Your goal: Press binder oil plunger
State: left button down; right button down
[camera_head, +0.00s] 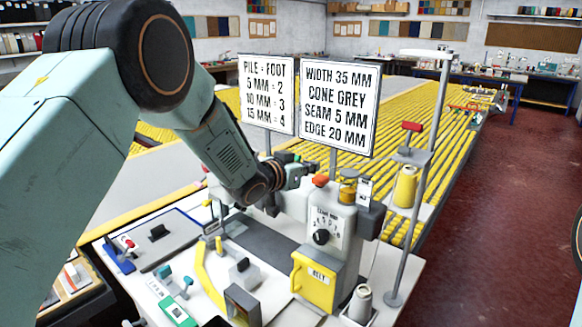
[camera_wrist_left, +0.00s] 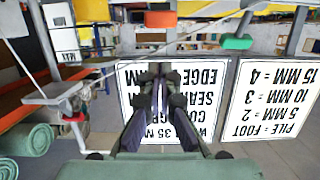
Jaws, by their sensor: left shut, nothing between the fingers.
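The binding machine (camera_head: 328,222) stands on the white bench, with a grey dial head and a yellow box at its front. I cannot tell for sure which is the oil plunger. My left gripper (camera_head: 298,172) is shut and empty, reaching over the machine's top from the left, just left of the orange-red knob. Its dark fingers also show in the left wrist view (camera_wrist_left: 158,80), in front of the inverted signs. Contact with the machine cannot be told. My right gripper is out of view.
Two upright signs (camera_head: 338,105) stand close behind the machine. A pole stand (camera_head: 420,170) with a yellow thread cone (camera_head: 405,187) is at its right. A grey cone (camera_head: 360,303) and small tools sit on the bench. Red floor is clear at right.

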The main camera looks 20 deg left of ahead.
pick_arm(q)
jog(key=b+v, duration=0.1)
jog(key=v, duration=0.6)
jog(key=shift+s+r, duration=0.2)
jog(key=shift+w+d+f, duration=0.1)
jog(key=shift+w+f, duration=0.05)
jog(key=shift+w, duration=0.1)
jog(key=shift+s, duration=0.1)
